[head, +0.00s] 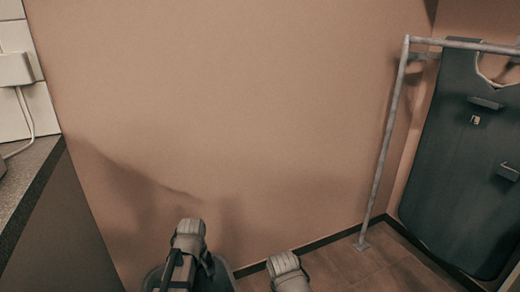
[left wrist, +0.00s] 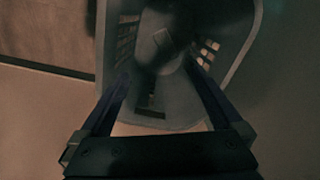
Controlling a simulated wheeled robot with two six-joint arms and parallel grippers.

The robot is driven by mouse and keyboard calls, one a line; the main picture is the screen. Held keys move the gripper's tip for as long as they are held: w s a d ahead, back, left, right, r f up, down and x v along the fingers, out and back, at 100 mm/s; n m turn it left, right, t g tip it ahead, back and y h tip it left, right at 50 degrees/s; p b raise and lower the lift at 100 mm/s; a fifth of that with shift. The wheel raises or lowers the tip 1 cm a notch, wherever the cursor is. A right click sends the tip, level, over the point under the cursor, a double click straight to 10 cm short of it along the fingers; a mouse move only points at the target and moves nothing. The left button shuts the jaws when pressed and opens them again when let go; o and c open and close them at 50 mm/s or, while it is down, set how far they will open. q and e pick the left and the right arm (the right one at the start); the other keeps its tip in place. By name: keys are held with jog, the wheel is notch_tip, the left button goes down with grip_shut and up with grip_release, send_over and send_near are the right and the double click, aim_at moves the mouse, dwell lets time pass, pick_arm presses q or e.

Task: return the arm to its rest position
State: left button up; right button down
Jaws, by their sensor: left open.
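My left gripper (left wrist: 158,78) shows in the left wrist view with its two dark fingers spread apart. It is open, and I see nothing held in it. Behind the fingers is a grey rounded body with slots that looks like part of my own base. In the head view, pale links of my two arms show at the bottom edge, low and close in. The gripper tips cannot be made out there, and my right gripper is not visible.
A bare tan wall (head: 230,110) fills the middle. A dark-topped counter (head: 30,180) stands at the left. At the right are a grey metal rail frame (head: 385,150) and a dark panel (head: 455,165) on the wall. Brown floor (head: 345,265) shows at the lower right.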

pick_arm(q)
jog(key=s+d+r+m+y+p, duration=0.1)
jog(key=s+d+r+m+p, duration=0.25)
jog(key=s+d+m, duration=0.9)
notch_tip(320, 180, up, 38)
jog(key=w+d+p, duration=0.1)
jog(key=w+p, duration=0.1)
jog(key=p, duration=3.5)
jog(key=shift+d+r, duration=0.2)
jog(key=shift+d, duration=0.15)
jog(key=shift+f+m, duration=0.1)
jog(key=shift+m, duration=0.15)
